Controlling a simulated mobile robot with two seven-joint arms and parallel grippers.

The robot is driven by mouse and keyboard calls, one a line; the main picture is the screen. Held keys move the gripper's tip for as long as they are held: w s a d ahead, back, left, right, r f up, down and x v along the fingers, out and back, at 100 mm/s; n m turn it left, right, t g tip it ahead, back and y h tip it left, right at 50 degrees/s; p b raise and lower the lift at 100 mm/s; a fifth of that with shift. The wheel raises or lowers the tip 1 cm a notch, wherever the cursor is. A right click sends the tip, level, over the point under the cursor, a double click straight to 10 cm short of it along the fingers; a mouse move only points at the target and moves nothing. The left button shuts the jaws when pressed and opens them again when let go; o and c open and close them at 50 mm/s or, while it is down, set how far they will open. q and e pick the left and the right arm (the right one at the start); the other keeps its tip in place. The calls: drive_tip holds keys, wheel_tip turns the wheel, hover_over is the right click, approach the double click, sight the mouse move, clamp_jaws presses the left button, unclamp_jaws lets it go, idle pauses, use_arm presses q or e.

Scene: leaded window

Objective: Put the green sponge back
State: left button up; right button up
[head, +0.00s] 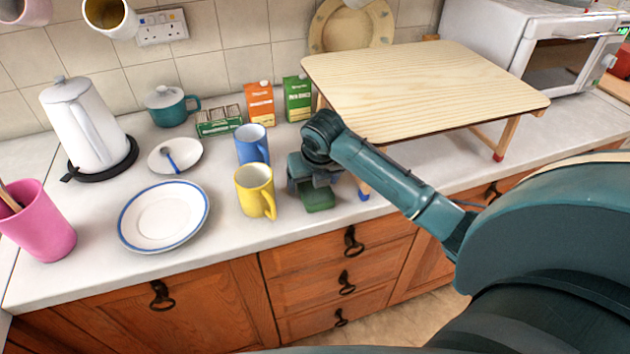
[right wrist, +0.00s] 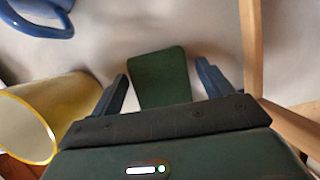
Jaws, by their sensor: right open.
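The green sponge (head: 318,199) lies on the worktop just right of the yellow mug, partly hidden under my right gripper (head: 315,186). In the right wrist view the sponge (right wrist: 160,75) shows between the two blue fingers of my right gripper (right wrist: 163,72). The fingers are apart, with a gap on each side of the sponge, so the gripper is open. I cannot tell how high it is above the worktop. My left gripper is not in view.
A yellow mug (head: 255,191) and a blue mug (head: 250,146) stand close on the left. A wooden raised tray table (head: 420,85) stands on the right, its legs near my gripper. A blue-rimmed plate (head: 163,216) lies farther left. Cartons (head: 260,104) stand behind.

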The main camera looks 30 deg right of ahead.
drive_tip(key=v, duration=0.3)
drive_tip(key=shift+w+r+b, duration=0.1)
drive_tip(key=shift+b, duration=0.25)
drive_tip(key=s+a+b, duration=0.1)
drive_tip(key=s+a, duration=0.2)
drive_tip(key=s, duration=0.8)
drive_tip(key=shift+s+a, duration=0.25)
drive_tip(key=shift+s, duration=0.1)
drive_tip(key=s+a+f+m+y, duration=0.1)
drive_tip(key=s+a+f+m, duration=0.3)
drive_tip(key=m, duration=0.6)
drive_tip(key=s+f+m, duration=0.2)
drive_tip(key=s+m, duration=0.3)
drive_tip(key=m, duration=0.5)
drive_tip(key=s+a+f+m+y, duration=0.1)
drive_tip(key=s+a+f+m, duration=0.3)
drive_tip(key=m, duration=0.6)
drive_tip(key=w+a+f+t+y, duration=0.2)
drive_tip(key=w+a+f+t, duration=0.1)
drive_tip(key=f+t, duration=0.3)
wheel_tip(320, 180, down, 2)
drive_tip(key=shift+w+a, duration=0.25)
drive_tip(key=shift+w, duration=0.3)
